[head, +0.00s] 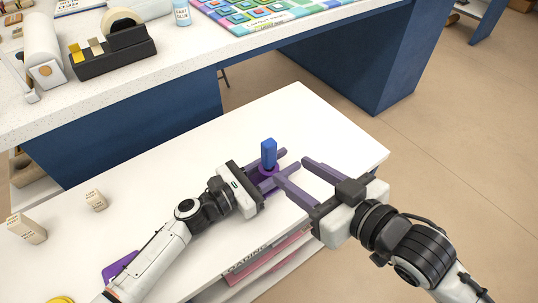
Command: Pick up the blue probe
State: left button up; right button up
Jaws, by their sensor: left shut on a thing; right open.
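The blue probe (268,153) is a small upright blue block near the middle of the white table. Its lower end meets a purple ring or base (266,170), partly hidden by the fingers. My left gripper (272,168) comes in from the left, with its purple-grey fingers shut at the probe's lower part. My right gripper (290,170) is open, its fingers pointing left toward the probe. One right finger reaches close to the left gripper's fingers; I cannot tell whether they touch.
Two beige blocks, a larger one (27,229) and a smaller one (96,201), stand on the white table (325,125) at left. A purple item (120,266) lies near my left arm. A blue desk with a tape dispenser (113,50) is behind. The table's back right is clear.

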aim_at(272, 155)
jog(key=shift+t, duration=0.3)
jog(key=x, duration=0.5)
jog(key=shift+w+a+f, duration=0.1)
jog(key=shift+a, duration=0.05)
jog(key=shift+x, duration=2.65)
grip_shut()
notch_tip(272, 155, up, 10)
pick_arm(q)
jog(key=o, duration=1.1)
jog(key=shift+s+a, duration=0.1)
